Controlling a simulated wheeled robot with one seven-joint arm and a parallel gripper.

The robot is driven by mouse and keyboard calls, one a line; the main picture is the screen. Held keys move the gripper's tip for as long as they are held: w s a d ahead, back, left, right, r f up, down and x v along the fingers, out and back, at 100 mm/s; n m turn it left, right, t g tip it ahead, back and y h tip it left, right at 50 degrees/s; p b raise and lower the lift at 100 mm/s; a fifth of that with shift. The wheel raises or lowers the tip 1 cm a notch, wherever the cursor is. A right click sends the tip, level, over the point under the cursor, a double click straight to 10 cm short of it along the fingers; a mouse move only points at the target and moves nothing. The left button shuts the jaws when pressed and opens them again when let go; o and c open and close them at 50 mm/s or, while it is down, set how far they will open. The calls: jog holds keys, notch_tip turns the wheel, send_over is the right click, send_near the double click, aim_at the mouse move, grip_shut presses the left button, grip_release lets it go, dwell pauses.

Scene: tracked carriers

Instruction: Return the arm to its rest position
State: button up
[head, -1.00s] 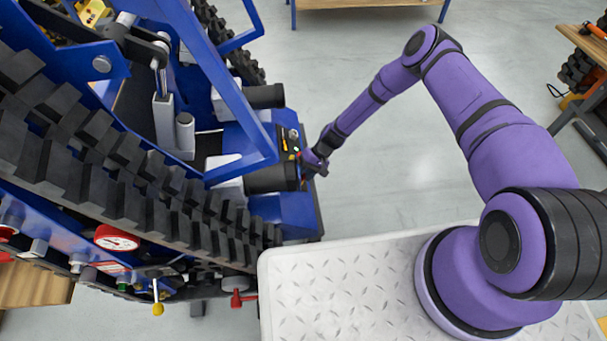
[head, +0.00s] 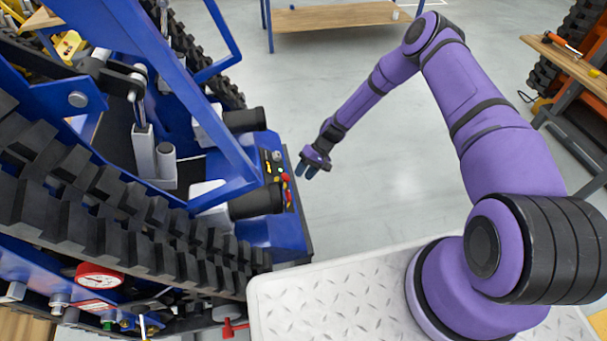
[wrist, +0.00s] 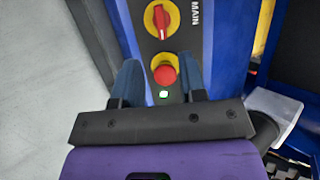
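My purple arm reaches out from its base on the right in the head view. My gripper (head: 307,171) hangs over the floor just right of the blue machine's control panel (head: 277,181). In the wrist view my gripper (wrist: 165,82) has its two blue fingers apart, with nothing between them. Beyond the fingers the wrist view shows a red push button (wrist: 165,75) on a yellow base and a red rotary switch (wrist: 162,18) marked MAIN. A small white light sits below the button. The fingers look clear of the panel.
The blue tracked carrier (head: 228,155) with black tracks fills the left. A white tread-plate deck (head: 330,300) lies in front. A wooden table (head: 330,17) stands at the back and a workbench (head: 570,62) at the right. The grey floor between is clear.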

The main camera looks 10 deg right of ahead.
jog(key=s+d+r+n+t+h, duration=0.1)
jog(key=d+r+t+h, duration=0.3)
jog(key=r, duration=1.8)
jog(key=s+d+r+h, duration=0.15)
jog(key=d+r, duration=0.35)
jog(key=r, duration=1.8)
jog(key=s+d+r+t+h, duration=0.2)
jog(key=s+d+r, duration=0.1)
jog(key=s+r, duration=1.05)
jog(key=s+d+r+m+t, duration=0.1)
jog(key=s+r, duration=0.2)
jog(key=s, duration=0.5)
jog(key=s+d+r+m+t, duration=0.1)
jog(key=s+d+r+t, duration=0.1)
jog(key=s, duration=0.7)
jog(key=shift+s+r, duration=0.3)
jog(key=shift+r, duration=0.15)
jog(key=shift+d, duration=0.1)
